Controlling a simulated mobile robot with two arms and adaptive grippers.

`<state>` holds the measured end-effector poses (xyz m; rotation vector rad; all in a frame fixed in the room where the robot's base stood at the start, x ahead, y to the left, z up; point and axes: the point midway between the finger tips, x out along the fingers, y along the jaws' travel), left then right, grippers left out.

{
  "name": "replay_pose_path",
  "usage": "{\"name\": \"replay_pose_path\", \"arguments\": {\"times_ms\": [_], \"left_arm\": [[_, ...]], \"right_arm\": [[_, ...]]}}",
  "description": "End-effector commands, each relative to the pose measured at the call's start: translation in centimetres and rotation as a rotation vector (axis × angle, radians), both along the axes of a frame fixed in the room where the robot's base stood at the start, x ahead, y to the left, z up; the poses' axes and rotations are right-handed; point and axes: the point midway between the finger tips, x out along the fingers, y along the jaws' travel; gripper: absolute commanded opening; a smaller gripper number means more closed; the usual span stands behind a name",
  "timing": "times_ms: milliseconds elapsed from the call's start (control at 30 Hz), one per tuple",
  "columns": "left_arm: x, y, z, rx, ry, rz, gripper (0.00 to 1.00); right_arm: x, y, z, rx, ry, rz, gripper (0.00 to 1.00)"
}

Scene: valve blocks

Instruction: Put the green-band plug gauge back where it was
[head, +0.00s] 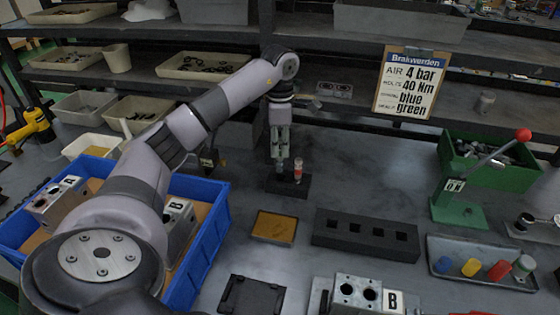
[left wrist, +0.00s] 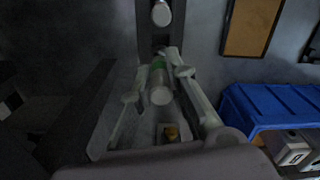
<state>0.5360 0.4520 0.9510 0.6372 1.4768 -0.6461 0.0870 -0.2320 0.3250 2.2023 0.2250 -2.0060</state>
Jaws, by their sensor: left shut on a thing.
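The green-band plug gauge (left wrist: 158,82) is a grey cylinder with a green ring, held between the fingers of my left gripper (left wrist: 160,72). In the head view my left gripper (head: 280,158) points down at the left part of a small black stand (head: 290,190). The gauge is mostly hidden by the fingers there, and I cannot tell whether its lower end is in the stand. A second plug gauge with a red band (head: 298,170) stands upright in the stand's right part; its end also shows in the left wrist view (left wrist: 161,13). My right gripper is out of view.
A blue crate (head: 212,232) with valve blocks is on the left. A cork-coloured pad (head: 274,227), a black block with several holes (head: 366,236) and a grey tray of coloured pieces (head: 482,278) lie in front. A shelf with bins is behind.

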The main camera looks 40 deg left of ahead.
Motion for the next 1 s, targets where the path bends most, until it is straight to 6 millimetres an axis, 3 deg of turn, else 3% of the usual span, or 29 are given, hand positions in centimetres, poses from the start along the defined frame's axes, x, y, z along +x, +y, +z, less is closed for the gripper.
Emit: {"name": "replay_pose_path", "arguments": {"times_ms": [233,467,867,900,1000], "left_arm": [[0.0,0.0,-1.9,0.000,0.000,-0.001,0.00],[0.0,0.0,-5.1,-0.001,0.001,-0.002,0.00],[0.0,0.0,-5.8,0.000,-0.001,-0.001,0.00],[0.0,0.0,-5.7,0.000,-0.001,-0.001,0.18],[0.0,0.0,-5.7,0.000,-0.001,-0.001,0.24]], "right_arm": [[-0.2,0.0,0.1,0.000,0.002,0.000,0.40],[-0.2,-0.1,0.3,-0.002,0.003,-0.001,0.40],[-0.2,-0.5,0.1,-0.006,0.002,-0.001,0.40],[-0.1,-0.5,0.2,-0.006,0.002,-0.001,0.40],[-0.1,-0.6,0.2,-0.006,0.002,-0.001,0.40]]}}
